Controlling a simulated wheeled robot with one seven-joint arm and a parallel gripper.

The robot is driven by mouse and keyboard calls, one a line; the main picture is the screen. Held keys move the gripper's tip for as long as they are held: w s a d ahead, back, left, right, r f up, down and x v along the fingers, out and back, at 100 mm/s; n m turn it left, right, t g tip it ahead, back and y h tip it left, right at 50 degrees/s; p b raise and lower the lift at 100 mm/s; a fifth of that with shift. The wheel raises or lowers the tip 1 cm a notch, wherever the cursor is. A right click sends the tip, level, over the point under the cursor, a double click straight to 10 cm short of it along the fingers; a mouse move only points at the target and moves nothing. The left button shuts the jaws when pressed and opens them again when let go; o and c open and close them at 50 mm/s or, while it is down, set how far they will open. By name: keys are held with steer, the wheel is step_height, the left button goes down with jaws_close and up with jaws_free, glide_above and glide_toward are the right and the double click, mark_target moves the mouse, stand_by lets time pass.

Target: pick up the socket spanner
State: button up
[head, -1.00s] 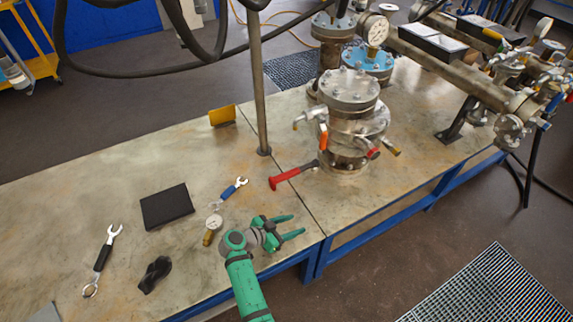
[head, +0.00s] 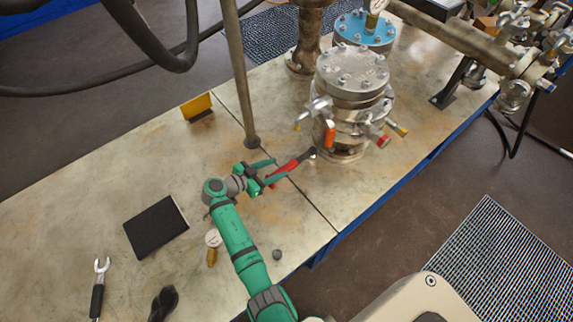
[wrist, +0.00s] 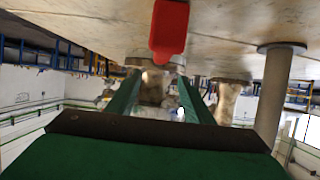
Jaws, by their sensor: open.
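The red-handled tool (head: 293,165), which looks to be the socket spanner, lies on the bench by the flanged vessel (head: 350,105). Its dark head end points at the vessel's foot. My gripper (head: 281,167) is open at the handle, its fingers reaching over the red grip and partly covering it. In the wrist view, which is upside down, the red handle (wrist: 169,30) appears between the bench and the open fingers of my gripper (wrist: 160,80), roughly centred on their gap. I cannot tell whether they touch.
A post (head: 240,80) rises from the bench behind my gripper. A gauge (head: 213,240), black pad (head: 157,227), open-ended spanner (head: 98,290) and small grey knob (head: 277,254) lie nearer. A yellow bracket (head: 197,106) stands at the back. The bench right of the knob is clear.

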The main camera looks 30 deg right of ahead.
mark_target(293, 163)
steer(key=x, duration=0.3)
steer(key=shift+f+x, duration=0.15)
steer(key=shift+x, duration=1.2)
steer(key=shift+f+x, duration=0.2)
steer(key=shift+x, duration=1.15)
steer(key=shift+a, duration=0.2)
steer(key=c, duration=0.9)
steer(key=shift+a+r, duration=0.1)
jaws_close()
steer(key=shift+s, duration=0.1)
